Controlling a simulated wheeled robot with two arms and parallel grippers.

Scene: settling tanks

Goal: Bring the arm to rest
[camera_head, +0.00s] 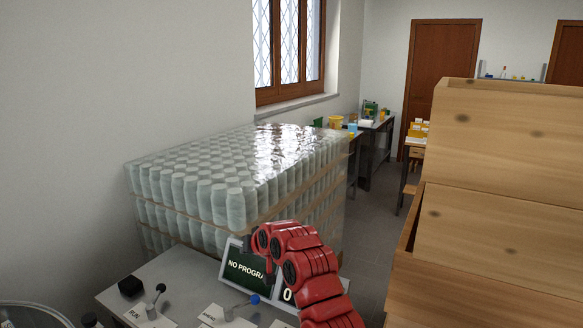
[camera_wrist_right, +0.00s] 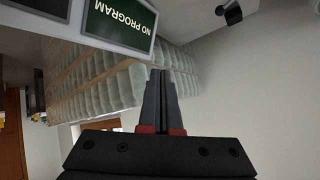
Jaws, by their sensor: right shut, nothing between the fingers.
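My right arm shows in the head view as red links above a grey bench. A display reading "NO PROGRAM" (camera_wrist_right: 121,20) is at the top of that view, apart from the fingertips. In the head view the same display (camera_head: 243,268) stands on the bench, partly covered by my arm. My left gripper is not in view.
The grey bench (camera_head: 172,272) carries a lever with a black knob (camera_head: 160,288) and one with a blue knob (camera_head: 253,299). Behind it stands a wrapped stack of pale jars (camera_head: 215,190). Wooden crates (camera_head: 500,200) block the right side. Grey floor (camera_head: 378,225) shows between.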

